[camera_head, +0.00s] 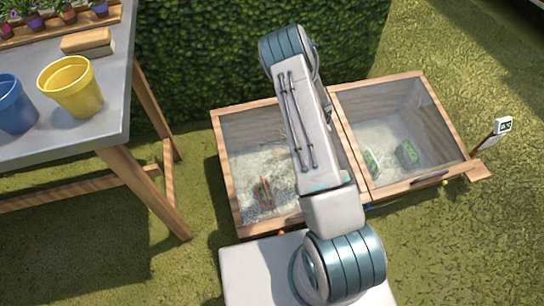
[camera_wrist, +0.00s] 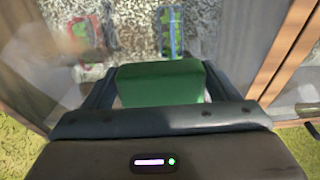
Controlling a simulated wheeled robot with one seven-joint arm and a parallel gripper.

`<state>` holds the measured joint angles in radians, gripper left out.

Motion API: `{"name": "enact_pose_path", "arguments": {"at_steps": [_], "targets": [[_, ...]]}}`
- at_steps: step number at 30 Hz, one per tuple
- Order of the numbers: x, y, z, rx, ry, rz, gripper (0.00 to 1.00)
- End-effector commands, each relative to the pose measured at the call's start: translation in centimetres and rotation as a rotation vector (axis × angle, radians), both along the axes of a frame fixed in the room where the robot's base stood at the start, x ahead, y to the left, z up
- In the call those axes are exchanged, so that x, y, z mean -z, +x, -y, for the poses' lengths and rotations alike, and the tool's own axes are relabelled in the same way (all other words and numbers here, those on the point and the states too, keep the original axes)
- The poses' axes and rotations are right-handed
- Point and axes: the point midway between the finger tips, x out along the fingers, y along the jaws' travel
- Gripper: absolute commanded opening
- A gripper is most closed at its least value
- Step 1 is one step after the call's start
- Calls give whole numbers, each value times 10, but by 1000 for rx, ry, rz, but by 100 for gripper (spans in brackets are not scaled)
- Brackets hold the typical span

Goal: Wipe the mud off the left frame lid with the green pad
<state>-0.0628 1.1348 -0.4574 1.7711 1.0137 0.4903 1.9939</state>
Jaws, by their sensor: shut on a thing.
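My gripper (camera_wrist: 158,88) is shut on the green pad (camera_wrist: 160,80), which sits between its two dark fingers in the wrist view. The left frame lid (camera_head: 234,165) is a glass pane in a wooden surround, partly hidden behind my arm in the head view. My gripper and the pad are hidden in that view. In the wrist view the pad is over the pane; I cannot tell whether it touches the glass. A blurred brownish smear (camera_wrist: 62,42), perhaps mud, lies to the pad's upper left.
The right frame (camera_head: 405,115) adjoins the left one, with small green-and-white things inside. A table (camera_head: 115,100) at left holds a yellow pot (camera_head: 72,88), a blue pot (camera_head: 14,105) and a brush-like block (camera_head: 88,42). A hedge (camera_head: 200,60) stands behind; a small sign (camera_head: 502,126) is at right.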

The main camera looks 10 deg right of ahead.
Motion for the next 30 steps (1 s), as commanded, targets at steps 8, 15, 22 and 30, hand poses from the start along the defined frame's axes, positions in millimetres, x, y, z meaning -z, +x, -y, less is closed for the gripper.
{"name": "enact_pose_path", "arguments": {"at_steps": [8,15,22,30], "targets": [[-28,-2,1,4,1,-3,60],[-49,-2,2,6,1,-3,60],[-58,-2,2,7,2,-3,60],[-58,-2,3,7,2,-3,60]]}}
